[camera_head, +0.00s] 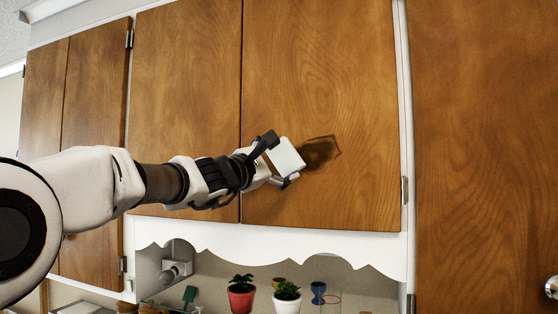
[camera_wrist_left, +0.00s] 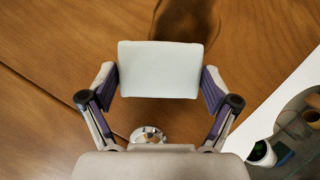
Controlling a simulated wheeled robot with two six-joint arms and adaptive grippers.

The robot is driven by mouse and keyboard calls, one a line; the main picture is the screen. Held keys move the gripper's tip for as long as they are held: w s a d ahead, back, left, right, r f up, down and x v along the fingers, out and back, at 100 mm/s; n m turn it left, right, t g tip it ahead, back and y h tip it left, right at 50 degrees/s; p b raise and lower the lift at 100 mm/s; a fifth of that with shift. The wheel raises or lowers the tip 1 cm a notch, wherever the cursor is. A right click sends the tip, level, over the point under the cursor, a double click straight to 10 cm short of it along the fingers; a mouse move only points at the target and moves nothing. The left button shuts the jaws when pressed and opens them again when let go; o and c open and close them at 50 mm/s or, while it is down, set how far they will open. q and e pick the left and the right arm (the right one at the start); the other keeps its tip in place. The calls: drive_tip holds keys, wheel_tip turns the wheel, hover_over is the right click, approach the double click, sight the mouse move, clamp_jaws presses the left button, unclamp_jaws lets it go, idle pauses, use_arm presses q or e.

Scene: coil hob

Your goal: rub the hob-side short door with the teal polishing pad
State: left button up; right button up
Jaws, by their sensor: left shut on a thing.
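My left gripper (camera_head: 279,160) is shut on a flat, pale, almost white pad (camera_head: 286,157), with only a faint blue-green tint. In the left wrist view the pad (camera_wrist_left: 160,69) sits between the two fingers (camera_wrist_left: 159,84). The pad is in front of the right short wooden door (camera_head: 320,80), in its lower left part. A dark shadow lies on the door beside the pad; I cannot tell whether they touch. A second short door (camera_head: 185,80) is to its left. The hob is not in view. My right gripper is not in view.
A shiny round knob (camera_wrist_left: 148,134) shows below the pad in the left wrist view. A white scalloped trim (camera_head: 300,250) runs under the doors. Below it stand a red plant pot (camera_head: 241,299), a white plant pot (camera_head: 287,303) and a blue cup (camera_head: 318,292). A tall door (camera_head: 485,150) is at the right.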

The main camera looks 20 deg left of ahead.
use_arm(q)
drive_tip(key=shift+w, duration=0.75)
drive_tip(key=shift+d, duration=0.1)
